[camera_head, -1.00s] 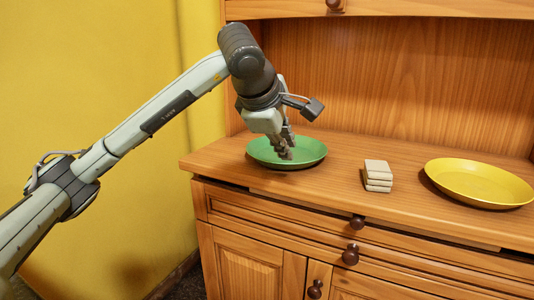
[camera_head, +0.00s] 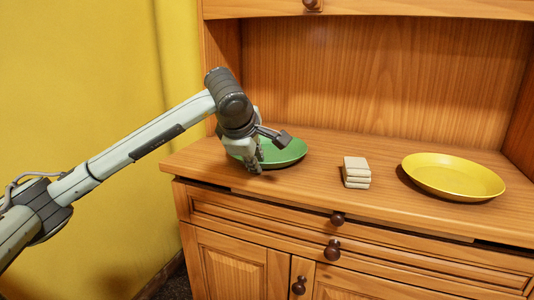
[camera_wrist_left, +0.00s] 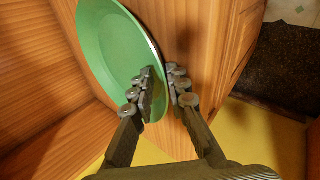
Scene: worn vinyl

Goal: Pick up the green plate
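The green plate (camera_head: 288,154) lies on the wooden cabinet top at the left in the head view, partly hidden by my left gripper (camera_head: 256,168). In the left wrist view the green plate (camera_wrist_left: 112,48) fills the upper left. My left gripper (camera_wrist_left: 160,72) straddles its rim, one finger over the inside of the plate and the other outside the rim. The fingers are close together with a narrow gap. I cannot tell whether they press on the rim. My right gripper is not in view.
A small stack of pale square blocks (camera_head: 356,172) stands right of the green plate. A yellow plate (camera_head: 453,176) lies further right. The wooden cabinet top (camera_head: 318,180) is clear between them. A yellow wall (camera_head: 80,80) is at the left.

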